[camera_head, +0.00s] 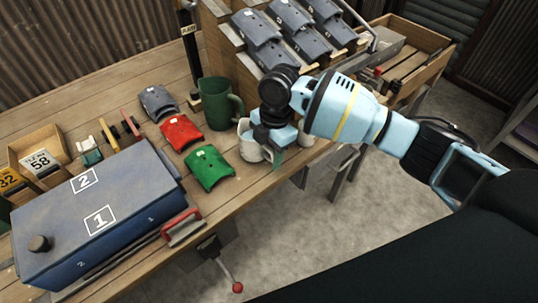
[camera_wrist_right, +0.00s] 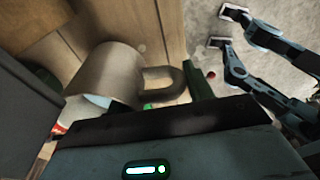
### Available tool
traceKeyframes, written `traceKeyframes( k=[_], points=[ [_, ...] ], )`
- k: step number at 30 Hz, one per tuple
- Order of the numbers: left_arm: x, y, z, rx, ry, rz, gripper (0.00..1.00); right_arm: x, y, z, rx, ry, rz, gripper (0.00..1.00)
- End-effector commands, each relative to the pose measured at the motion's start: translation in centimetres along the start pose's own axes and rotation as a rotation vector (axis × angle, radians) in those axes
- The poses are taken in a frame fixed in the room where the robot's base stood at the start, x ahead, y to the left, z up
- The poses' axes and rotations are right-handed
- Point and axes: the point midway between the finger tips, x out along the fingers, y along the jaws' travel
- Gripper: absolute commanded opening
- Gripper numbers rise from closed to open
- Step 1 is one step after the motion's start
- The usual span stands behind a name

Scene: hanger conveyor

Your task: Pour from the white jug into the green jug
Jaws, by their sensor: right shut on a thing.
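The white jug (camera_head: 249,146) is at the front edge of the bench, partly hidden by my right gripper (camera_head: 276,160). My right gripper is shut on it, at its handle side. In the right wrist view the jug's body (camera_wrist_right: 112,72) and handle (camera_wrist_right: 165,84) show close up, looking greyish in shadow. Whether its base touches the bench is unclear, and its contents are not visible. The green jug (camera_head: 215,106) stands upright on the bench, just behind and left of the white jug, apart from it. My left gripper is not in view.
Red (camera_head: 181,132), green (camera_head: 208,167) and grey-blue (camera_head: 158,102) curved pieces lie left of the jugs. A blue toolbox (camera_head: 95,215) fills the front left. A wooden rack (camera_head: 222,45) with grey pieces stands behind, and a wooden crate (camera_head: 425,38) at the back right.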

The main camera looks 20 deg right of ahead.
Motion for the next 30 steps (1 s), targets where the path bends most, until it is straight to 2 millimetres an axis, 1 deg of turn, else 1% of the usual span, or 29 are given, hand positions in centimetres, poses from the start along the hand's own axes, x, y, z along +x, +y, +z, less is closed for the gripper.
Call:
traceKeyframes(
  k=[1,6,13,18,19,23,30],
  points=[
    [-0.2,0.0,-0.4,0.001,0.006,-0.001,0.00,0.4,0.0,0.1,0.001,0.000,0.001,0.13],
    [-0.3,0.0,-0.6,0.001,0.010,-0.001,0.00,1.4,0.0,0.3,-0.001,-0.002,0.005,0.13],
    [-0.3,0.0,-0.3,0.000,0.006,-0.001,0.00,1.5,0.0,0.3,-0.001,-0.001,0.004,0.13],
    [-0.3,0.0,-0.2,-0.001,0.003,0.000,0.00,1.9,0.0,0.3,0.000,-0.001,0.003,0.13],
    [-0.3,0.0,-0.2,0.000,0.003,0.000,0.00,1.9,-0.1,0.4,0.000,-0.002,0.002,0.56],
    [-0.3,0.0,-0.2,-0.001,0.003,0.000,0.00,1.9,-0.1,0.3,0.000,-0.002,0.002,0.73],
    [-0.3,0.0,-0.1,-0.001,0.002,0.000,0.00,1.9,-0.1,0.4,-0.001,-0.002,0.002,0.73]
  ],
)
